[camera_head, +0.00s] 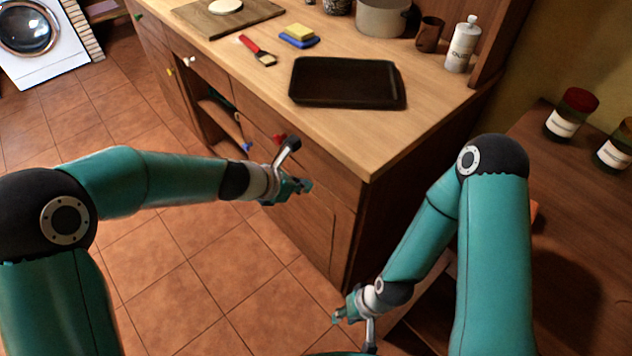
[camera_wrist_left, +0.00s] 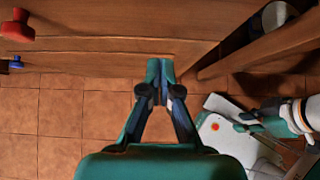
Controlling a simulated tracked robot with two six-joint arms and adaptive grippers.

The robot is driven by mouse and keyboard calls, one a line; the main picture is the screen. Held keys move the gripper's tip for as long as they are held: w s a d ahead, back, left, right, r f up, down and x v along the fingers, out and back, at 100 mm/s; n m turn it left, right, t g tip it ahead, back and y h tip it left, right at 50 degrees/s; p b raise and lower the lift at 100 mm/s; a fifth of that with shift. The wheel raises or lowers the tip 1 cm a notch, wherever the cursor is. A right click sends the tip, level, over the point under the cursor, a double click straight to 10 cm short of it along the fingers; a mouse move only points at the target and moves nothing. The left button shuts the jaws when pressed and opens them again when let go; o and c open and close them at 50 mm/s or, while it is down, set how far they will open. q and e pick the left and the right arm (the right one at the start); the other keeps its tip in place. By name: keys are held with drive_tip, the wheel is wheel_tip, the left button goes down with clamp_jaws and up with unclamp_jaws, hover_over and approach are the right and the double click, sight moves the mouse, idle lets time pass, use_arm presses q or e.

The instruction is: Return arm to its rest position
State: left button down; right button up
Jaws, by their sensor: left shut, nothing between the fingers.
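My left gripper (camera_head: 303,186) is in front of the drawer fronts of the wooden counter (camera_head: 430,115), below the counter top's edge. In the left wrist view its fingers (camera_wrist_left: 160,92) meet at the tips, shut, with nothing held, close to the wooden front. My right gripper (camera_head: 338,316) hangs low at the bottom of the head view, over the floor near the counter's corner. It looks empty, but it is too small to tell whether its fingers are open or shut. The right arm also shows at the right of the left wrist view.
A black baking tray (camera_head: 345,82) lies on the counter near its front corner. Behind it are a brush (camera_head: 258,50), a sponge (camera_head: 299,33), a pot (camera_head: 383,17), a cup (camera_head: 429,35) and a white bottle (camera_head: 462,46). Jars (camera_head: 571,115) stand on the right-hand surface. The tiled floor at left is clear.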

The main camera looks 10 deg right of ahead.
use_arm(q)
drive_tip(key=p+v, duration=0.2)
drive_tip(key=v, duration=0.6)
drive_tip(key=s+a+f+g+y+p, duration=0.1)
drive_tip(key=s+a+f+p, duration=0.15)
drive_tip(key=a+f, duration=0.3)
drive_tip(key=s+a+f+g+y+p, duration=0.1)
drive_tip(key=s+a+f+g, duration=0.1)
drive_tip(key=s+a+f, duration=0.3)
drive_tip(key=s+a+f+m, duration=0.1)
drive_tip(key=s+f+m, duration=0.2)
drive_tip(key=m, duration=0.4)
drive_tip(key=s+a+f+m+y+p, duration=0.1)
drive_tip(key=s+f+m, duration=0.2)
drive_tip(key=s+m, duration=0.3)
drive_tip(key=s+a+f+m+g+p, duration=0.1)
drive_tip(key=s+f+m, duration=0.2)
drive_tip(key=m, duration=0.6)
drive_tip(key=shift+s+a+y, duration=0.3)
drive_tip(key=shift+s+y, duration=0.1)
drive_tip(key=shift+s, duration=0.7)
